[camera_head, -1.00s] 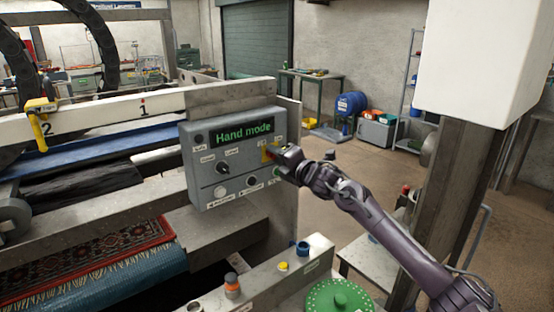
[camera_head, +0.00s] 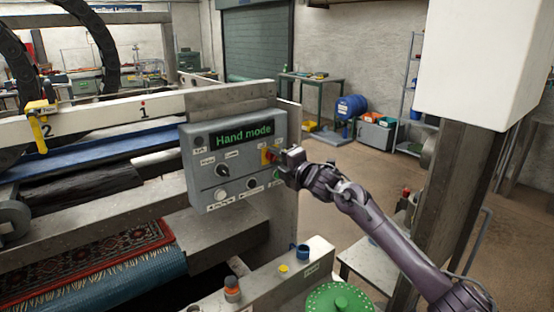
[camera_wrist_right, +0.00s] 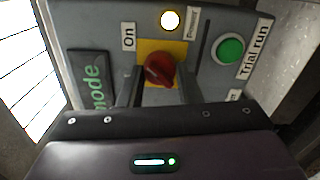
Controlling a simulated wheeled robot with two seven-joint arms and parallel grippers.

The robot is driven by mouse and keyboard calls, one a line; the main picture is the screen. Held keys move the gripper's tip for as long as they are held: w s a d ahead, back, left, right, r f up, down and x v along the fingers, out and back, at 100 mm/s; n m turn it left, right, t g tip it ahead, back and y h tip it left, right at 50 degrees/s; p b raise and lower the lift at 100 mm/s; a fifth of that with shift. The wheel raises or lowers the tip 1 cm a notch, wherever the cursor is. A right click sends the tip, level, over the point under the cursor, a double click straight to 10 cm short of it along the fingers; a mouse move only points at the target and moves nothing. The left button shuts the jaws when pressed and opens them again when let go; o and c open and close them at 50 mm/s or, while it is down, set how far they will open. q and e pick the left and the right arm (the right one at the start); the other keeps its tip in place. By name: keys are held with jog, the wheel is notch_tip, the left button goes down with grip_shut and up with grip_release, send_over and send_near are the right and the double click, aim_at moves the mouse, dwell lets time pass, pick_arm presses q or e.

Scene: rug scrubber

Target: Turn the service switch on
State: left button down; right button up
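The grey control panel (camera_head: 205,165) has a lit green "Hand mode" display (camera_head: 243,135). At its right side is a red rotary switch (camera_wrist_right: 159,70) on a yellow plate (camera_wrist_right: 150,47); the label "On" (camera_wrist_right: 128,37) stands beside the plate in the right wrist view. The red switch also shows in the head view (camera_head: 270,155), partly hidden by my gripper. My right gripper (camera_wrist_right: 160,85) is open at the panel, with one finger on each side of the red knob. Whether the fingers touch it I cannot tell. My left gripper is not in view.
A green "Trial run" button (camera_wrist_right: 230,49) and a lit white lamp (camera_wrist_right: 170,20) sit close to the switch. A black knob (camera_head: 222,171) is further left on the panel. A patterned rug (camera_head: 90,260) lies in the machine at lower left.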

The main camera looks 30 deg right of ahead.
jog(key=o, duration=0.4)
jog(key=shift+o, duration=0.2)
jog(key=s+b, duration=0.3)
jog(key=s, duration=0.4)
jog(key=shift+s+d, duration=0.35)
jog(key=shift+s, duration=0.05)
jog(key=shift+f, duration=0.15)
